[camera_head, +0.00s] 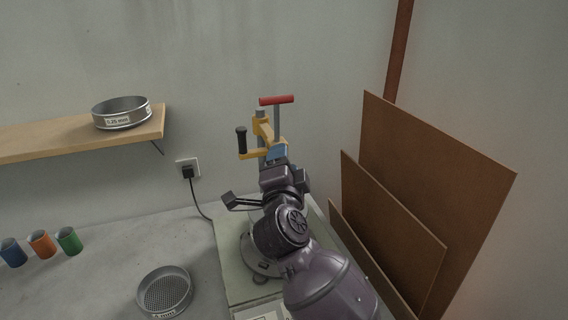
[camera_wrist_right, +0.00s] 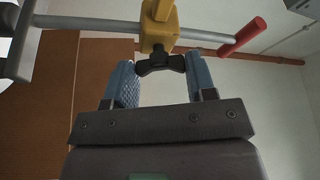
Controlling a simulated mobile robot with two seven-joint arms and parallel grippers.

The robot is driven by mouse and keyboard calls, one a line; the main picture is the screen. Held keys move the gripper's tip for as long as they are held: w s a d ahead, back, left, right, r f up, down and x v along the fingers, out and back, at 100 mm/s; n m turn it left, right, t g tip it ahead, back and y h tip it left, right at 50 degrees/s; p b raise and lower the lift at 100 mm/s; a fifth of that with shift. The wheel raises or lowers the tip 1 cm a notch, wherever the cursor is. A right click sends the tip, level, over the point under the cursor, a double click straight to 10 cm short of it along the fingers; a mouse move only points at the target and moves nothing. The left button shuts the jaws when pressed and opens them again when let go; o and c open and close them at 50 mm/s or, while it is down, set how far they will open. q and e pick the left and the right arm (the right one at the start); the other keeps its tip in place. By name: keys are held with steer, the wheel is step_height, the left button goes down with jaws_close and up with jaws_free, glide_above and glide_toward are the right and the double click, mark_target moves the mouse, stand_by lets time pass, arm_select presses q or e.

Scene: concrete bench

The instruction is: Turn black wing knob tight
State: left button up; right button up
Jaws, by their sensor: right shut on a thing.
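The black wing knob (camera_wrist_right: 160,64) shows in the right wrist view, below a yellow clamp block (camera_wrist_right: 159,25) on a grey rod. My right gripper (camera_wrist_right: 160,72) has its two blue-padded fingers on either side of the knob's wings and is shut on it. In the head view my right arm reaches up from the bottom right, and its gripper (camera_head: 277,154) is at the yellow clamp (camera_head: 263,131) on the stand. The knob is hidden there behind the gripper. My left gripper is not in view.
The stand has a red T-handle (camera_head: 277,100) and a black crank grip (camera_head: 241,140). Brown boards (camera_head: 430,190) lean close on the right. A shelf (camera_head: 60,137) with a sieve (camera_head: 121,113) is at left. Another sieve (camera_head: 165,291) and three coloured cups (camera_head: 41,244) stand on the bench.

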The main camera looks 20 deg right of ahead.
steer(key=m+g, duration=0.1)
steer(key=m, duration=0.3)
steer(key=shift+r+m+g, duration=0.15)
steer(key=shift+m+g, duration=0.15)
steer(key=shift+g, duration=0.1)
stand_by(0.4)
steer(key=o, duration=0.9)
steer(key=shift+o, duration=0.2)
steer(key=b+v, duration=0.1)
steer(key=v, duration=1)
steer(key=shift+d+r, duration=0.1)
